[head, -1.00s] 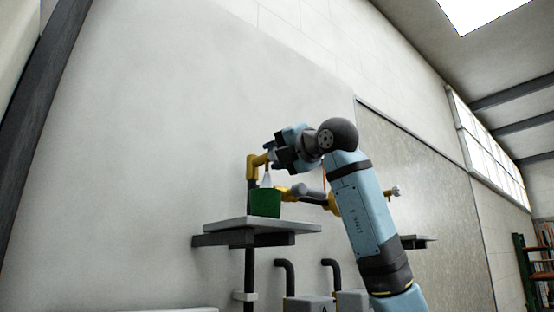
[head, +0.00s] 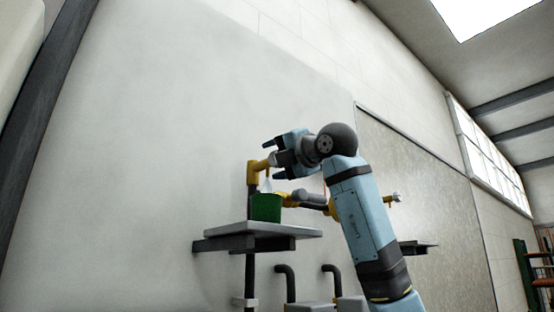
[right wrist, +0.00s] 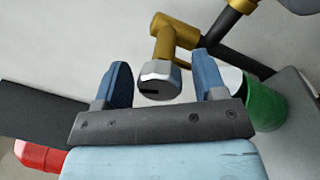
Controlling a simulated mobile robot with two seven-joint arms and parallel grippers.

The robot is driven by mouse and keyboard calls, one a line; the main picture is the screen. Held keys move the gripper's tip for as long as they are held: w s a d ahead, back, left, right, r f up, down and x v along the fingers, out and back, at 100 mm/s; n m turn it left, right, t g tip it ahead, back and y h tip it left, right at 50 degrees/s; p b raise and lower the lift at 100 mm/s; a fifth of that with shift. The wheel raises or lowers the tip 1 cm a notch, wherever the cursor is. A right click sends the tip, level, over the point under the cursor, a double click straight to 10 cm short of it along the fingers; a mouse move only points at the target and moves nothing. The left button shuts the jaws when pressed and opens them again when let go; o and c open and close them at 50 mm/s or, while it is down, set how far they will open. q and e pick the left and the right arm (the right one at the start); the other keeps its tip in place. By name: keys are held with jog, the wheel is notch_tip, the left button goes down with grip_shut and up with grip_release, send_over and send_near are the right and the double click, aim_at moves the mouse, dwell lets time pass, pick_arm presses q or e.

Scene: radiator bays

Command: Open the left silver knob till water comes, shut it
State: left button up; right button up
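My right gripper (head: 275,158) is beside this fitting. In the right wrist view its two blue fingers (right wrist: 164,84) stand apart, on either side of the knob, with gaps visible. A pale, narrow streak (head: 266,186), looking like water, hangs below the fitting above a green cup (head: 266,208). The knob is largely hidden by the gripper in the head view. My left gripper is not in view.
The cup stands on a grey shelf (head: 225,230) against the pale wall. Another yellow fitting (head: 393,198) with a silver end sits further right. Dark bent pipes (head: 285,280) rise below the shelf. A red part (right wrist: 38,156) shows low in the right wrist view.

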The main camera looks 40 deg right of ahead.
jog(key=s+d+f+b, duration=0.1)
jog(key=s+b, duration=0.1)
jog(key=s, duration=1.1)
jog(key=shift+s+d+f+b, duration=0.25)
jog(key=shift+s+d+b, duration=0.05)
jog(key=shift+s+d, duration=0.05)
